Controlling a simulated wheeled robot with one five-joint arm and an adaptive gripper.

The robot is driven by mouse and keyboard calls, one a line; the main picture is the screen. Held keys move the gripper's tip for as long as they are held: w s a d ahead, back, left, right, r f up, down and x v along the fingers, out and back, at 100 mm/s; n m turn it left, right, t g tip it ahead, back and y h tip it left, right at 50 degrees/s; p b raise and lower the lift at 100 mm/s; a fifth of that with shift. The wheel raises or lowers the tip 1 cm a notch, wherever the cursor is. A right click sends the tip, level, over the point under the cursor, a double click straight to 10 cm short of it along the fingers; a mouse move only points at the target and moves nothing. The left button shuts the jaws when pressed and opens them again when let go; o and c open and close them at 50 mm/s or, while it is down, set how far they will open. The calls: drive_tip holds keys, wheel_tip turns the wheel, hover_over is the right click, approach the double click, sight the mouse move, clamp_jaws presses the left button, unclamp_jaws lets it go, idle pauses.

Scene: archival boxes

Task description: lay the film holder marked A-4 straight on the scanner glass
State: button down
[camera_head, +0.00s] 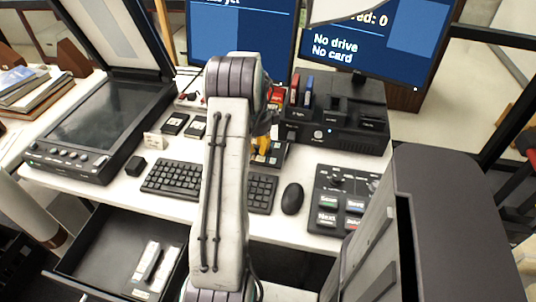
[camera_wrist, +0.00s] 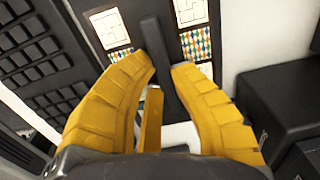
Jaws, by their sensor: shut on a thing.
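The scanner stands at the left in the head view with its lid (camera_head: 103,28) raised; its dark glass (camera_head: 110,115) looks bare. My gripper (camera_head: 262,146) is over the desk behind the keyboard, partly hidden by my arm. In the wrist view my gripper (camera_wrist: 163,66) has its yellow fingers closed around a dark upright grip (camera_wrist: 153,38). The grip appears to belong to a black film holder (camera_wrist: 173,20) with pale and colour-patterned windows. No A-4 mark can be read. Whether the holder touches the desk cannot be told.
A keyboard (camera_head: 172,180) and mouse (camera_head: 292,198) lie in front. A black device (camera_head: 335,125) stands behind at the right, with a button panel (camera_head: 327,217) nearer. Small dark items (camera_head: 174,123) lie between scanner and arm. An open drawer (camera_head: 100,252) juts out at lower left.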

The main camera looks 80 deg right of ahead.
sight(268, 153)
drive_tip(key=s+f, duration=0.2)
drive_tip(key=s, duration=0.1)
drive_tip(key=shift+s+f, duration=0.2)
drive_tip(key=shift+f, duration=0.1)
drive_tip(key=shift+a, duration=0.1)
drive_tip(key=c, duration=1.2)
unclamp_jaws()
drive_tip(key=r+p, duration=0.1)
drive_tip(key=r, duration=1.1)
drive_tip(key=shift+a, duration=0.2)
